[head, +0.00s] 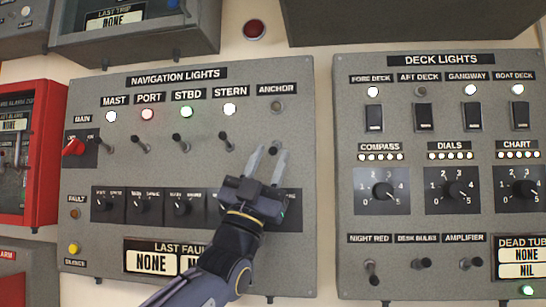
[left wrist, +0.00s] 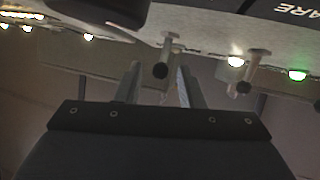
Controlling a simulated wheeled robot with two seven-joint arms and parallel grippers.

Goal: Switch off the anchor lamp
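The navigation lights panel (head: 85,180) fills the left half of the head view. The anchor lamp (head: 277,105), under the ANCHOR label, looks dull brown and unlit. The anchor toggle switch (head: 276,147) sits below it. My left gripper (head: 267,158) is open, its two fingers pointing up at this toggle. In the left wrist view, the toggle (left wrist: 161,70) shows between the open fingers (left wrist: 156,85); I cannot tell whether either finger touches it. My right gripper is not in view.
The stern toggle (head: 227,141) is close to the left, under its lit white lamp (head: 229,108). Mast, port and stbd lamps are lit too. A row of rotary knobs (head: 183,206) runs below, partly hidden by my gripper. The deck lights panel (head: 440,220) stands to the right.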

